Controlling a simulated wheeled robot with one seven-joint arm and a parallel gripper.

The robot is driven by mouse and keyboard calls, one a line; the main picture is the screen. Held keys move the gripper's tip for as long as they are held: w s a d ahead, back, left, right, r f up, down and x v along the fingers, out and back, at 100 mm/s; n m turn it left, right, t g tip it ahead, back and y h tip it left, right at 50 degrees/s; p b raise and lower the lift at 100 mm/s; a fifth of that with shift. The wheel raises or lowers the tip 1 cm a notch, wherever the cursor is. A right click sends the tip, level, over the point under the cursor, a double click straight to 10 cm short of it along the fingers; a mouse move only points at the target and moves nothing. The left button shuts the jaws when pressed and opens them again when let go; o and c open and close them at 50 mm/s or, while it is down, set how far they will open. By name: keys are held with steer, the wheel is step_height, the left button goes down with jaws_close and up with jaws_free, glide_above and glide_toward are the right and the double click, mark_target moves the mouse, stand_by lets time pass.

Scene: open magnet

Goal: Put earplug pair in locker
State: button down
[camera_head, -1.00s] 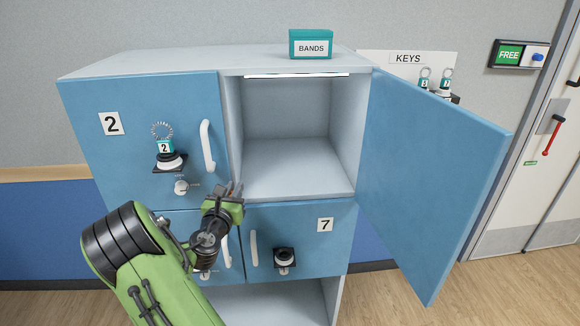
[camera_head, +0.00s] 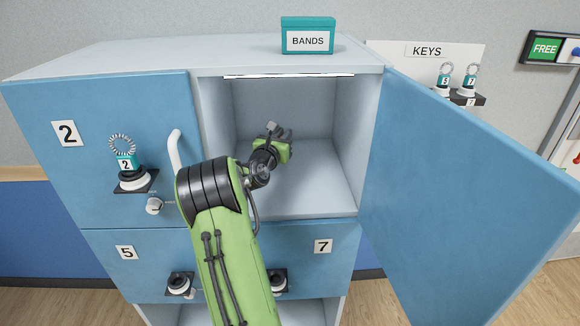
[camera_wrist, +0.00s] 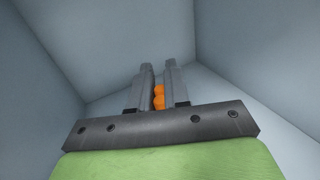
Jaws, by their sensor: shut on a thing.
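The orange earplug pair (camera_wrist: 158,97) is between the two fingers of my gripper (camera_wrist: 160,82) in the wrist view, and the gripper is shut on it. In the head view my gripper (camera_head: 280,131) is inside the open upper locker compartment (camera_head: 320,190), above its floor and apart from the walls as far as I can see. The earplugs are too small or hidden to make out in the head view. The locker door (camera_head: 460,200) stands wide open to the right. The compartment shows no other object inside.
Closed doors 2 (camera_head: 67,133), 5 (camera_head: 126,252) and 7 (camera_head: 323,246) surround the opening. A teal BANDS box (camera_head: 307,38) stands on top of the locker. A KEYS board (camera_head: 427,50) with key coils is behind the open door. The compartment floor is clear.

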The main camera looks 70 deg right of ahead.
steer(key=f+b, duration=0.1)
steer(key=f, duration=0.5)
steer(key=f+b, duration=0.1)
steer(key=f, duration=0.2)
steer(key=shift+a+b, duration=0.3)
steer(key=c, duration=1.1)
jaws_free()
